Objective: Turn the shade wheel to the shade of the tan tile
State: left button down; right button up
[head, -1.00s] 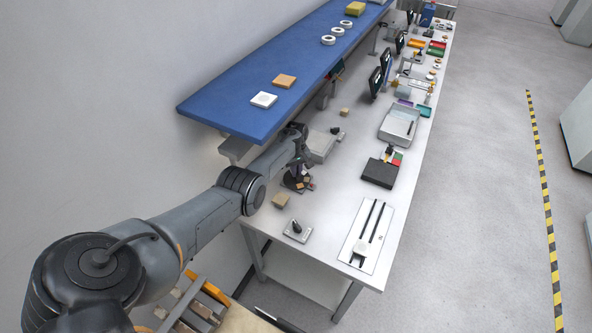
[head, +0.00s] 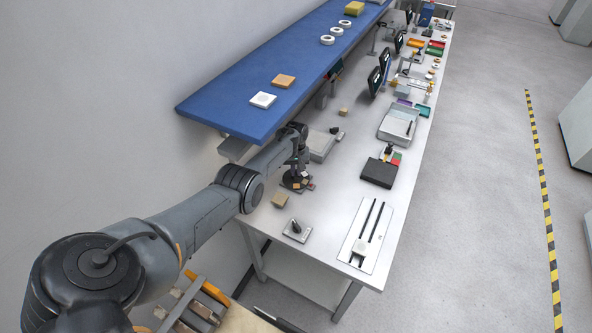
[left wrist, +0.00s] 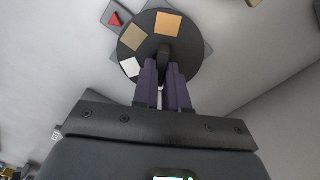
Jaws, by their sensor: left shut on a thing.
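The shade wheel (head: 289,184) is a dark disc on the bench near its left edge. In the left wrist view the wheel (left wrist: 189,52) shows an orange-tan, a duller tan and a white patch, with a dark raised handle (left wrist: 164,52) in the middle. My left gripper (left wrist: 164,75) is shut on this handle; its fingers hide part of the disc. A red triangle (left wrist: 116,19) on a grey plate lies beside the rim, nearest the dull tan patch. My right gripper is not in view.
An orange-tan tile (head: 284,81) and a white tile (head: 263,99) lie on the blue shelf (head: 230,104) above the bench. A small plate with a dark knob (head: 297,231), a slotted white panel (head: 366,235) and a black box (head: 378,173) stand nearby.

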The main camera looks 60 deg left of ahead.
pick_arm(q)
jog(key=c, duration=1.2)
grip_release()
jog(key=shift+o, duration=0.2)
jog(key=shift+r+p, duration=0.35)
jog(key=shift+r, duration=0.15)
notch_tip(320, 180, up, 10)
jog(key=p, duration=0.3)
jog(key=shift+p, duration=0.3)
jog(key=shift+f, duration=0.2)
